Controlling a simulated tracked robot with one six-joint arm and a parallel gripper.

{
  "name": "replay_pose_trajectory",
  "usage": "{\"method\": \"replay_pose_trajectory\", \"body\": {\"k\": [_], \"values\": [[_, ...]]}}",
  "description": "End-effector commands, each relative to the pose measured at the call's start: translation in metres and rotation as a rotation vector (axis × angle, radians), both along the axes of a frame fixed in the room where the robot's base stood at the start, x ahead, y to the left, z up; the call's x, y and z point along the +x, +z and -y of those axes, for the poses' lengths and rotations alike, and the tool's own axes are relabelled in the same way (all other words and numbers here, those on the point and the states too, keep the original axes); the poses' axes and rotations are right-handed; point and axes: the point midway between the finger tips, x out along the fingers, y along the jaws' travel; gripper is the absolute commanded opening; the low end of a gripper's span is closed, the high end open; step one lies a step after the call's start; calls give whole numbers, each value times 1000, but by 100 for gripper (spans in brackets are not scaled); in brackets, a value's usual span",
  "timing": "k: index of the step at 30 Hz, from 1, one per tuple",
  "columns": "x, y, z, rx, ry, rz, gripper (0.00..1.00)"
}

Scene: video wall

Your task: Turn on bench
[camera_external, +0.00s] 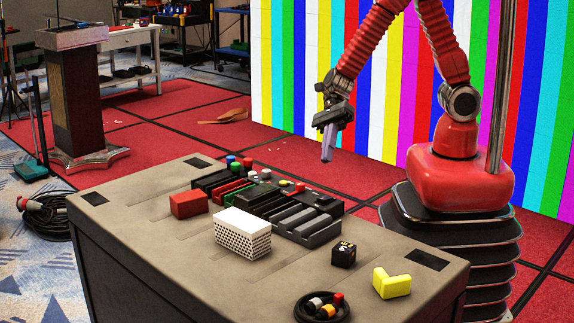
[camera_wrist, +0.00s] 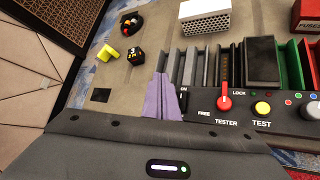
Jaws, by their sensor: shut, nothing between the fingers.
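The bench (camera_external: 150,208) has a grey top and carries a black control console (camera_external: 232,178), which also shows in the wrist view (camera_wrist: 210,115). In the wrist view, the console has an ON label (camera_wrist: 184,89), a red knob (camera_wrist: 225,102) between FREE and LOCK, marked TESTER, and a yellow TEST button (camera_wrist: 262,108). My gripper (camera_external: 327,157) is shut and empty, pointing down above the console's far side. Its purple fingers (camera_wrist: 162,98) appear just left of the ON label and cover part of that end of the console. The switch's position is unclear.
A white perforated box (camera_external: 242,235), a red fuse box (camera_external: 188,204), a black cube (camera_external: 344,254), a yellow L-shaped block (camera_external: 391,283) and a black ring with coloured plugs (camera_external: 322,306) rest on the bench. A striped video wall (camera_external: 290,75) stands behind my arm.

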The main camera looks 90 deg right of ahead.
Motion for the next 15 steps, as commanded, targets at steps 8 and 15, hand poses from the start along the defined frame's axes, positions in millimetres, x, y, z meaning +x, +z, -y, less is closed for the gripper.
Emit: {"method": "replay_pose_trajectory", "body": {"k": [8, 15], "values": [[0, 0, 0, -1, 1, 0, 0], [1, -8, -1, -1, 2, -1, 0]]}}
